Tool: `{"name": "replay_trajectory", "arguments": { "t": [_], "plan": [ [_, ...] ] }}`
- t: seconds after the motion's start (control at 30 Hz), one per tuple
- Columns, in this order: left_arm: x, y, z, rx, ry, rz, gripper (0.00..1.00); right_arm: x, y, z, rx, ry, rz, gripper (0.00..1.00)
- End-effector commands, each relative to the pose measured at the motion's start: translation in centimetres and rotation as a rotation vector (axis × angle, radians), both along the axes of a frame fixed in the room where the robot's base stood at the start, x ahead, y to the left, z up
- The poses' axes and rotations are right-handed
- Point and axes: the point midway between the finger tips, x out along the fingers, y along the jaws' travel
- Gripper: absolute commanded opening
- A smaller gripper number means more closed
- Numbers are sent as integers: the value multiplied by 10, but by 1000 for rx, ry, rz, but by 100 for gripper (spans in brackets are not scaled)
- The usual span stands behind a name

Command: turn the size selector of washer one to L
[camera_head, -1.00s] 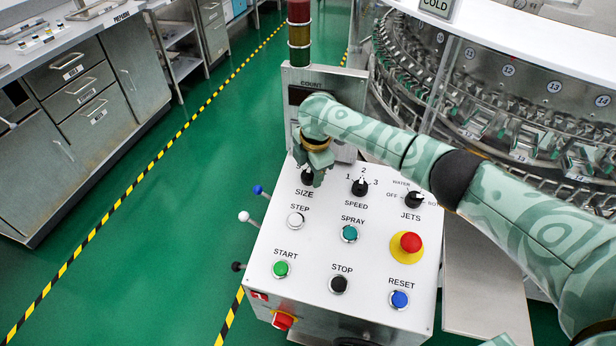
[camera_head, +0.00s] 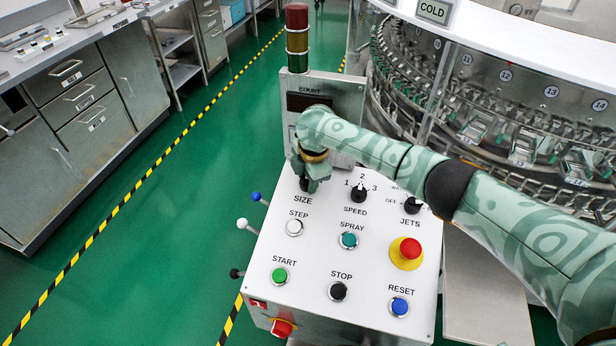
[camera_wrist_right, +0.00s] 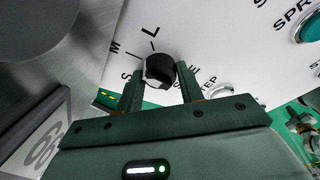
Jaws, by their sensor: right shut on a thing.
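The size selector (camera_wrist_right: 159,69) is a small black knob at the upper left of washer one's white control panel (camera_head: 320,240). In the head view the knob is mostly hidden under my right gripper (camera_head: 310,180), above the SIZE label. In the right wrist view my right gripper's two fingers stand on either side of the knob, shut on it. The letters S, M and L are printed around it; L is at the top. I cannot tell surely which letter its pointer meets. My left gripper is not in view.
The speed knob (camera_head: 359,194), jets knob (camera_head: 412,205), step button (camera_head: 294,228) and spray button (camera_head: 348,240) are close by. A red emergency stop (camera_head: 410,248) is on the right. The count display box (camera_head: 345,105) and lamp tower (camera_head: 297,40) rise behind.

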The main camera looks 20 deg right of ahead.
Motion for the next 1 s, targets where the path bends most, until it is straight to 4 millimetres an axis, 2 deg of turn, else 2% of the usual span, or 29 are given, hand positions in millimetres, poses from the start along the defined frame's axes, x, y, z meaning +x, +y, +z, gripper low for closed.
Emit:
{"name": "replay_trajectory", "arguments": {
  "t": [0.27, 0.6, 1.0],
  "plan": [
    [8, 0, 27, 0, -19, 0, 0, -2, 1, 5, 37, -22, -161, 14],
    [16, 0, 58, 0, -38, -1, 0, -3, 1, 3, 100, -63, -441, 15],
    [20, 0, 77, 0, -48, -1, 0, -4, 1, 0, 152, -98, -673, 15]
  ]
}}
